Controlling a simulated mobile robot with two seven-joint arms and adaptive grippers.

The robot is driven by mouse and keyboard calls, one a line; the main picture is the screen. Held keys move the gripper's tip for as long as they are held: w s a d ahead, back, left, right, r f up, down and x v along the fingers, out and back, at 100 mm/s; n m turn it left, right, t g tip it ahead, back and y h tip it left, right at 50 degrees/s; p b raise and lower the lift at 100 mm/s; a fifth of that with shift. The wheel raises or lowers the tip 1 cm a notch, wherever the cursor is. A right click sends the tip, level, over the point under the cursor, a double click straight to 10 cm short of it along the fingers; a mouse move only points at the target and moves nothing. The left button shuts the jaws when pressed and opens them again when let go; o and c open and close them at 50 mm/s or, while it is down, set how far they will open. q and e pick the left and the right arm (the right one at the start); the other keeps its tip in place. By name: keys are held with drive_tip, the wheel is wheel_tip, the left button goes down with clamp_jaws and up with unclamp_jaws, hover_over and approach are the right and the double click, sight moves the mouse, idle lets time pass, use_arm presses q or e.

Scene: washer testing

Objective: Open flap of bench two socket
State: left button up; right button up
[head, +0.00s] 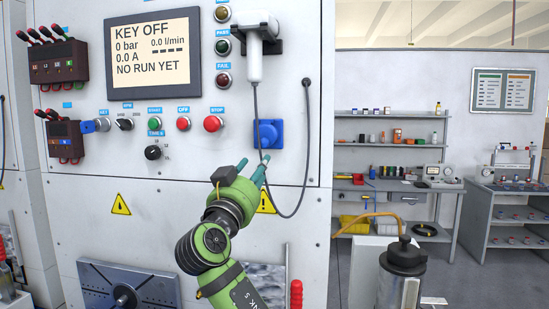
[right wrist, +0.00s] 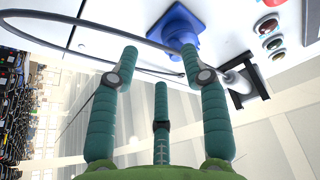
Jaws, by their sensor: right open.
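The blue socket (head: 268,134) is on the white front panel of the bench, below the white hand-held device. Its flap looks down over the front, though its exact angle is hard to tell. My right gripper (head: 254,172) is open and empty, just below and slightly left of the socket. In the right wrist view the blue socket (right wrist: 180,30) lies beyond the spread fingers of the right gripper (right wrist: 160,62), apart from them as far as I can tell. My left gripper is not in view.
A dark cable (head: 288,215) loops from the white hand-held device (head: 256,50) down past the socket and the fingers. Red STOP button (head: 213,124) and other controls are left of the socket. Shelves (head: 388,145) stand at the back right.

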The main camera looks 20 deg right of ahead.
sight(263, 141)
wheel_tip(263, 141, up, 2)
drive_tip(key=shift+s+a+r+p, duration=0.1)
drive_tip(key=shift+a+r+p, duration=0.1)
drive_tip(key=shift+p, duration=0.3)
drive_tip(key=w+d+r+p, duration=0.1)
drive_tip(key=p, duration=0.1)
drive_tip(key=w+d+r+p, duration=0.1)
drive_tip(key=shift+r+t+p, duration=0.25)
drive_tip(key=shift+t+p, duration=0.05)
drive_tip(key=shift+p, duration=0.05)
drive_tip(key=shift+w+d+f+p, duration=0.15)
drive_tip(key=shift+w+d+p, duration=0.15)
drive_tip(key=shift+w+d, duration=0.35)
drive_tip(key=shift+a, duration=0.15)
clamp_jaws()
drive_tip(key=shift+s, duration=0.1)
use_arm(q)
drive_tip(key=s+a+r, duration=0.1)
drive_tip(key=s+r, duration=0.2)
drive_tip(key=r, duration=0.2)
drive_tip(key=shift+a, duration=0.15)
use_arm(e)
drive_tip(key=shift+r, duration=0.25)
